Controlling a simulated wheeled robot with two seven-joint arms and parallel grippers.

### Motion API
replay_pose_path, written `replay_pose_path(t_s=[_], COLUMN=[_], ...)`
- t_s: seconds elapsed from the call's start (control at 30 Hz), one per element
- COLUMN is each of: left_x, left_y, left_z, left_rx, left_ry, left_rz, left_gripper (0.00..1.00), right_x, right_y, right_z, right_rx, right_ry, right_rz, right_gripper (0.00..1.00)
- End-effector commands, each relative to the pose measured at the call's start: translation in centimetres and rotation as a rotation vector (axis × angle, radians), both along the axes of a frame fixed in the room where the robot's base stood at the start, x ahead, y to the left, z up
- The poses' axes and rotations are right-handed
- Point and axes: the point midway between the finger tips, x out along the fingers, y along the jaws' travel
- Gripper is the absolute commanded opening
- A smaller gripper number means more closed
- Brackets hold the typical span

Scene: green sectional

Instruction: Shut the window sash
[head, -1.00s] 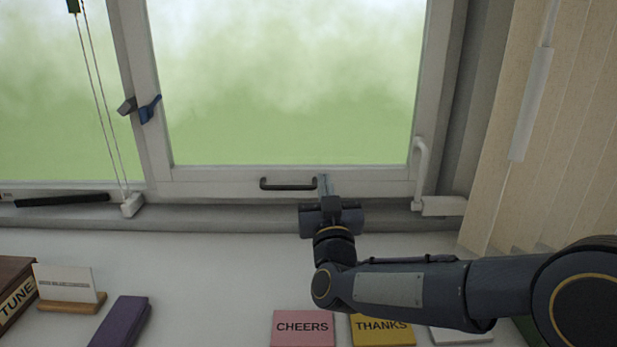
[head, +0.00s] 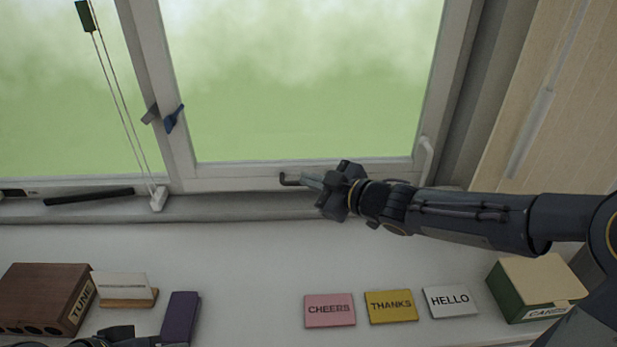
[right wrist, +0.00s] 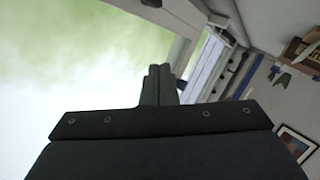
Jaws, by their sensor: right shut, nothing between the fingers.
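The window sash (head: 300,176) is a pale framed pane; its lower rail crosses the middle of the head view. Its dark bar handle (head: 290,180) is partly hidden by my right gripper (head: 312,181). The right fingers are shut and empty, pointing left across the handle; I cannot tell whether they touch it. In the right wrist view the closed fingers (right wrist: 158,85) point toward the pale frame (right wrist: 187,42) beside the bright pane. A blue latch lever (head: 173,119) sits on the left stile. How far the sash stands ajar is unclear. My left gripper (head: 115,335) shows only partly at the bottom left.
On the white surface below are a brown TUNE box (head: 45,295), a card holder (head: 125,288), a purple case (head: 181,318), CHEERS (head: 329,310), THANKS (head: 391,306) and HELLO (head: 450,301) cards, and a green-and-cream box (head: 535,288). Cords (head: 122,110) hang left; blinds (head: 545,90) stand right.

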Motion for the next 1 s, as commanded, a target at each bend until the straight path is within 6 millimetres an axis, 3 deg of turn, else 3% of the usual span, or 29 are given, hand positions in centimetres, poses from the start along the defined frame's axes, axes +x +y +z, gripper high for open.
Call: replay_pose_path(t_s=[0.4,0.63,1.0], left_x=[0.0,0.0,0.0], left_y=[0.0,0.0,0.0], left_z=[-0.5,-0.3,-0.2], left_rx=[0.0,0.0,0.0], left_ry=[0.0,0.0,0.0], left_rz=[0.0,0.0,0.0], left_gripper=[0.36,0.36,0.36], right_x=[5.8,6.7,6.9], right_y=[6.0,4.9,4.7], right_z=[-2.2,-4.8,-5.4], right_rx=[0.0,0.0,0.0], right_ry=[0.003,0.001,-0.002], right_rz=[0.0,-0.001,0.0], right_gripper=[0.0,0.0,0.0])
